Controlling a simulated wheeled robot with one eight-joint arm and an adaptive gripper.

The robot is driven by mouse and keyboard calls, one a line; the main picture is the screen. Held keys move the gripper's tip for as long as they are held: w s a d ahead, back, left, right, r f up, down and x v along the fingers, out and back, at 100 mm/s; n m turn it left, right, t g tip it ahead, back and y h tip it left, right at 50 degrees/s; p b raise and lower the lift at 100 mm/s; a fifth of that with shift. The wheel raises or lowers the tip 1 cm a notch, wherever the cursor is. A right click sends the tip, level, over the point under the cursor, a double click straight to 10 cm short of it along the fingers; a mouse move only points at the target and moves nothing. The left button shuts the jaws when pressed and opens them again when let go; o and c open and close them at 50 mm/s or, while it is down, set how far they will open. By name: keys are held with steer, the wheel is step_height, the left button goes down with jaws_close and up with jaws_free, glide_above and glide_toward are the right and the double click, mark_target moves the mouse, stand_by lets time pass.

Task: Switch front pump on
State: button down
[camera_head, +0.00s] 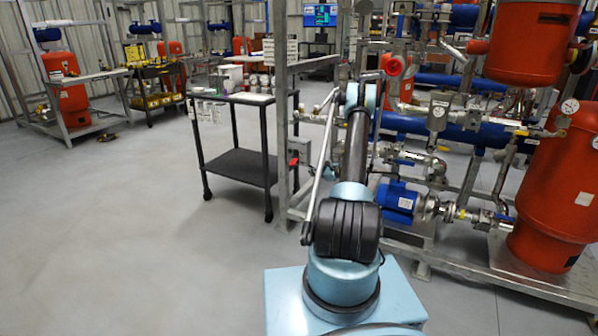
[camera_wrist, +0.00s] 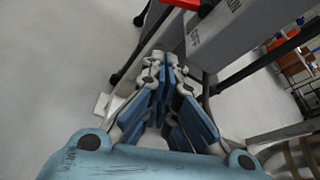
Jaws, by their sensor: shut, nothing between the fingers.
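A grey switch box (camera_wrist: 222,38) with ON and OFF lettering is at the upper middle of the wrist view. Its red handle (camera_wrist: 205,8) shows at the top edge, partly cut off, so I cannot tell its position. In the head view the box (camera_head: 300,146) sits on the skid frame's left post, with a bit of red below it. My gripper (camera_wrist: 168,68) is shut and empty, its fingertips just left of and below the box in the picture. I cannot tell whether they touch it. A blue-motored pump (camera_head: 398,200) sits low on the skid.
A black cart (camera_head: 240,165) stands left of the skid post, close to the switch box. Red tanks (camera_head: 562,165) and blue pipes (camera_head: 415,125) fill the right side. Open grey floor (camera_head: 130,240) lies to the left.

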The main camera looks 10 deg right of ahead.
mark_target(294, 162)
steer(key=x, duration=1)
steer(key=shift+s+a+r, duration=0.15)
steer(key=shift+s+r, duration=0.05)
steer(key=shift+r, duration=0.45)
steer(key=shift+s+a+r, duration=0.15)
steer(key=shift+r, duration=0.45)
steer(key=shift+s+a+r, duration=0.15)
steer(key=shift+s+r, duration=0.05)
steer(key=shift+r, duration=0.45)
